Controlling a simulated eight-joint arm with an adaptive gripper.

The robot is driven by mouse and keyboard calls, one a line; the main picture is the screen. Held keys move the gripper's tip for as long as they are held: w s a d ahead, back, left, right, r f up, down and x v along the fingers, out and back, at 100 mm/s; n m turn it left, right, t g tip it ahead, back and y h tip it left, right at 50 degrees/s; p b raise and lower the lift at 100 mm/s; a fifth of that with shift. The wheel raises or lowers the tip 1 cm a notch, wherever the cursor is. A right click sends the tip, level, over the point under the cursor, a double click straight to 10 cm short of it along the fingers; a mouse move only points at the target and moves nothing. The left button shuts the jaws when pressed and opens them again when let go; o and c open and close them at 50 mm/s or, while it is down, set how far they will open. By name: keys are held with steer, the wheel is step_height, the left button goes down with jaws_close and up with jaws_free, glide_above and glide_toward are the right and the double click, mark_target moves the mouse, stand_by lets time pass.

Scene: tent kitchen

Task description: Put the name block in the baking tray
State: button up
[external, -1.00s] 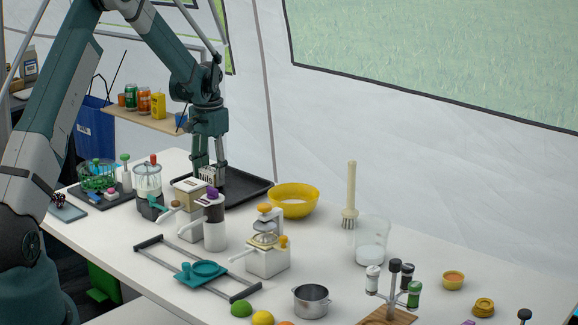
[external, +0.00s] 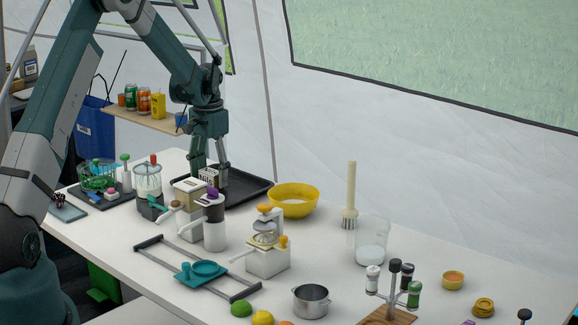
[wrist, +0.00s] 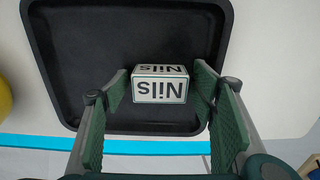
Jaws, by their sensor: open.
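The name block (wrist: 160,88) is white with dark edges and the name "Nils" on its faces. In the wrist view it is between my open fingers, with a gap visible on each side, and the dark baking tray (wrist: 75,60) is behind it. In the external view the block (external: 209,177) is at the near left part of the baking tray (external: 250,188), partly hidden. I cannot tell for certain whether it rests on the tray floor. My gripper (external: 210,168) is open and points down around the block; its fingers also frame the block in the wrist view (wrist: 160,100).
A yellow bowl (external: 293,201) stands right of the tray. A blender-like jar (external: 148,182), a grinder (external: 214,222) and a white juicer (external: 267,250) crowd the near side. A wooden shelf (external: 145,118) with cans is at the left back.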

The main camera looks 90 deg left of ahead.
mark_target(211, 171)
steer(key=shift+r, duration=0.15)
step_height(211, 171, up, 12)
steer(key=p, duration=0.1)
stand_by(0.5)
stand_by(0.5)
steer(key=shift+w, duration=0.1)
stand_by(0.4)
